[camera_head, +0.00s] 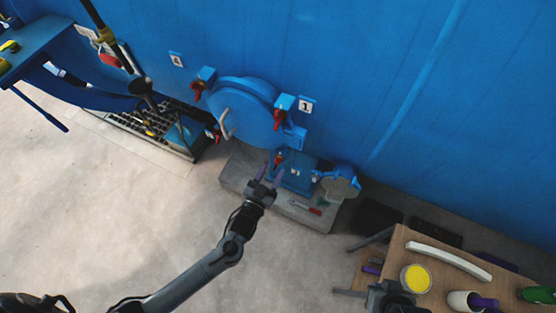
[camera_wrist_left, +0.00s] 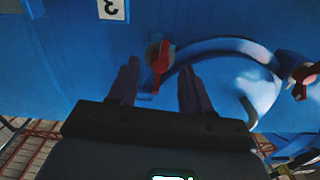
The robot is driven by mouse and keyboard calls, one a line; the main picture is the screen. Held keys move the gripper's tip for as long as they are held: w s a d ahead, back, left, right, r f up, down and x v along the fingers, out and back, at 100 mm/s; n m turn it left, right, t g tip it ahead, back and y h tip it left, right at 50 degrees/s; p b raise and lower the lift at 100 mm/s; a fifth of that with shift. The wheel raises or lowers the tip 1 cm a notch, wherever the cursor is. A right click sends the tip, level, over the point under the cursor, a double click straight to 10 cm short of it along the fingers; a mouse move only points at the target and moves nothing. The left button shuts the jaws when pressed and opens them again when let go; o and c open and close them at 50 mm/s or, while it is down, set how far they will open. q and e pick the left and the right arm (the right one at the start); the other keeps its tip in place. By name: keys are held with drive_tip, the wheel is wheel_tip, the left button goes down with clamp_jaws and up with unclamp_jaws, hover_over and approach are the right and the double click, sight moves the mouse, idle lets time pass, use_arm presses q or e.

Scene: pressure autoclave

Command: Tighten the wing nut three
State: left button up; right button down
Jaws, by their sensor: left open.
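The red wing nut three (camera_head: 278,158) sits at the lower right of the round blue autoclave door (camera_head: 240,110). In the left wrist view the red nut (camera_wrist_left: 158,62) shows in front of and between my two fingers, beside an upside-down "3" label (camera_wrist_left: 112,9). My left gripper (camera_head: 270,172) is open and close in front of the nut, with its fingers on either side in the wrist view. I cannot tell whether they touch it. A dark part at the lower right (camera_head: 390,298) looks like my right gripper; its jaws are unclear.
Other red wing nuts (camera_head: 280,119) ring the door, with a white handle (camera_head: 225,123) at its left. A wooden table (camera_head: 437,266) with several items stands lower right.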

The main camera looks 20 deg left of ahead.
sight(278, 161)
use_arm(q)
drive_tip(key=shift+w+d, duration=0.2)
drive_tip(key=shift+w, duration=2.3)
clamp_jaws()
